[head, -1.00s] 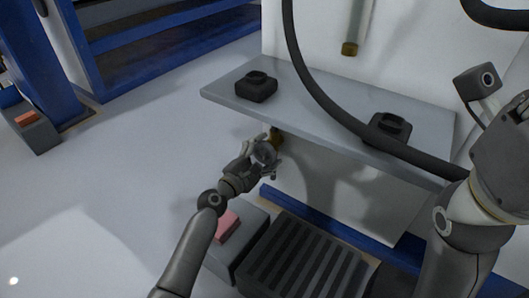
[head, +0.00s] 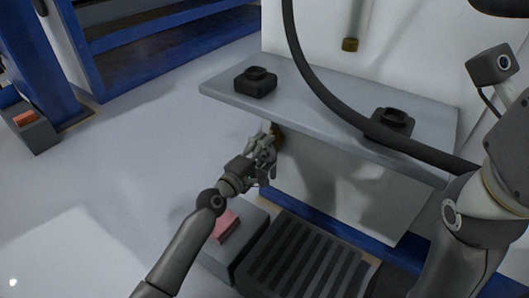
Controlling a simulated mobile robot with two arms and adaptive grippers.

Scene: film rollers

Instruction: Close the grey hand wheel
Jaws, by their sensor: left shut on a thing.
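The grey hand wheel (head: 265,151) is a small round part below the front edge of the grey shelf, with a brass-coloured fitting (head: 276,132) behind it. My left gripper (head: 267,163) is at the wheel and shut on it, its fingers around the rim. The fingers hide much of the wheel, so its turn position cannot be told. My right arm fills the right edge, but its gripper is not in view.
Two black holders (head: 255,82) sit on the grey shelf (head: 320,100). A thick black hose (head: 322,95) crosses in front of it. A grey pedal box with a pink pedal (head: 224,227) and a ribbed black step (head: 300,258) stand below. Open floor lies left.

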